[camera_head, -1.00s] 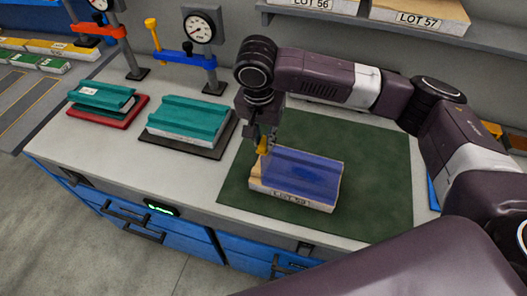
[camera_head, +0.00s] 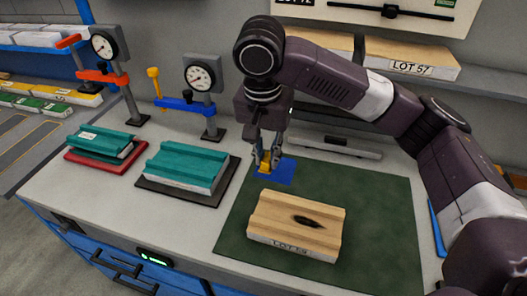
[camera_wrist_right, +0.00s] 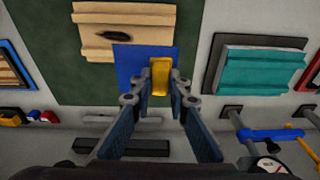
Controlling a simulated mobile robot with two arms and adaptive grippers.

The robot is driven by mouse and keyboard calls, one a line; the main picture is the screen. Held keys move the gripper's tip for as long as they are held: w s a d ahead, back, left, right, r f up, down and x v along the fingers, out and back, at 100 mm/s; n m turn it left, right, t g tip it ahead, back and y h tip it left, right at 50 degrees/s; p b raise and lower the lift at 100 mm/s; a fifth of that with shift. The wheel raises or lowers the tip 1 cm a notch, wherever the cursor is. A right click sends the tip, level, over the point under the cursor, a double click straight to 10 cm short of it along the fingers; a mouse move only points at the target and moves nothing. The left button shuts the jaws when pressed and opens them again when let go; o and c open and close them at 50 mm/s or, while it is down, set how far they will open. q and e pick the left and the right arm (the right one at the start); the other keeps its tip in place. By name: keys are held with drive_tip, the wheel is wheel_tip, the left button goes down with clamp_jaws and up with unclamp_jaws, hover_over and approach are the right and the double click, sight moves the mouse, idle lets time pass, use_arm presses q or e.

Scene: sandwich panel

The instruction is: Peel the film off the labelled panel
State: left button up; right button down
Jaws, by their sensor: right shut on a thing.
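The labelled panel (camera_head: 296,225) lies on the green mat (camera_head: 378,200). Its bare wooden top shows a dark mark, and its front edge carries a lot label. The panel also shows in the right wrist view (camera_wrist_right: 150,35). My right gripper (camera_head: 268,160) is beyond the panel, shut on the yellow tab (camera_wrist_right: 160,78) of the blue film. The blue film (camera_head: 284,174) is off the panel and hangs from the tab near the mat's back edge; the right wrist view also shows it (camera_wrist_right: 127,65). I cannot tell whether it touches the mat. My left gripper is not in view.
A teal-topped panel (camera_head: 180,168) lies on a black mat to the left, with another teal piece (camera_head: 100,142) on a red mat beyond. Gauge stands (camera_head: 201,78) rise behind them. A shelf with labelled wooden panels (camera_head: 410,58) is at the back. The mat's right side is clear.

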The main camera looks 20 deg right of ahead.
drive_tip(key=s+d+f+b, duration=0.1)
drive_tip(key=s+d+f, duration=0.1)
drive_tip(key=f, duration=0.5)
drive_tip(key=shift+s+d+f, duration=0.25)
drive_tip(key=shift+d+f, duration=0.05)
drive_tip(key=shift+d, duration=0.35)
idle(0.3)
drive_tip(key=s+d+r+p, duration=0.2)
drive_tip(key=s+d+p, duration=0.5)
drive_tip(key=d, duration=0.2)
drive_tip(key=shift+d+r+p, duration=0.3)
drive_tip(key=shift+r, duration=0.1)
idle(0.6)
drive_tip(key=shift+s, duration=0.1)
